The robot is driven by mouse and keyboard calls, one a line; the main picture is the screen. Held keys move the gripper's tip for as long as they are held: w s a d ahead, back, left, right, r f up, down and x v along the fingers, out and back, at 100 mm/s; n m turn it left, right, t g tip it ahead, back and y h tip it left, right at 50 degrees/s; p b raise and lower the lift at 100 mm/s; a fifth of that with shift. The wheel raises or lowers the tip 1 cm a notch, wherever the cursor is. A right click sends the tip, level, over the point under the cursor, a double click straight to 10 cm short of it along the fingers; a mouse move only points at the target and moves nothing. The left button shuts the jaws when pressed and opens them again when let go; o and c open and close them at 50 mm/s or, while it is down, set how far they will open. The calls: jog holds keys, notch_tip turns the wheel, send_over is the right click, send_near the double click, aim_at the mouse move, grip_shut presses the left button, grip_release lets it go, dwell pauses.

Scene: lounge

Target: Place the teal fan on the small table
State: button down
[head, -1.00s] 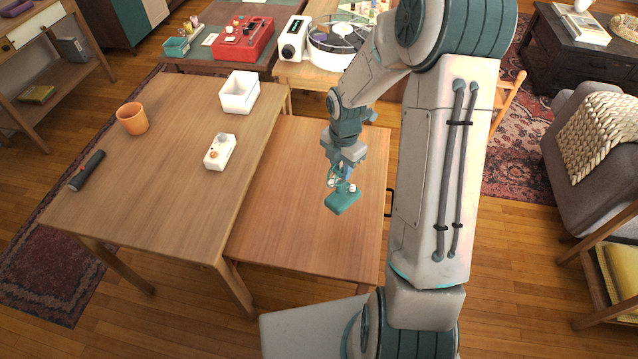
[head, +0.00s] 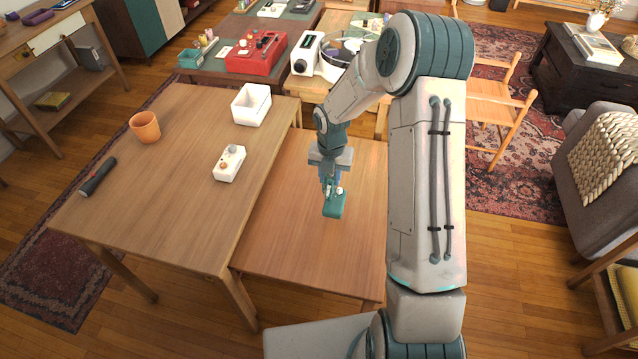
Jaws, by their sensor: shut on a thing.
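The teal fan (head: 334,207) is small and blocky, with a white part near its top. My gripper (head: 331,185) points down and is shut on it. The fan hangs in front of the small table (head: 285,245), a lower wooden table to the right of a larger one. It appears to be above this table's top; I cannot tell how big the gap is, or whether it touches. The fingers hide part of the fan's upper side.
The small table's visible top is otherwise clear. A wooden chair (head: 497,105) stands to the right.

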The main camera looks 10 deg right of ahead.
jog(key=w+a+f, duration=0.2)
jog(key=w+f, duration=0.1)
jog(key=f, duration=0.3)
jog(key=shift+w+a+f+p, duration=0.15)
jog(key=shift+a+f+p, duration=0.05)
jog(key=shift+a+p, duration=0.2)
jog(key=shift+f, duration=0.1)
jog(key=shift+f, duration=0.15)
jog(key=c, duration=1.1)
grip_release()
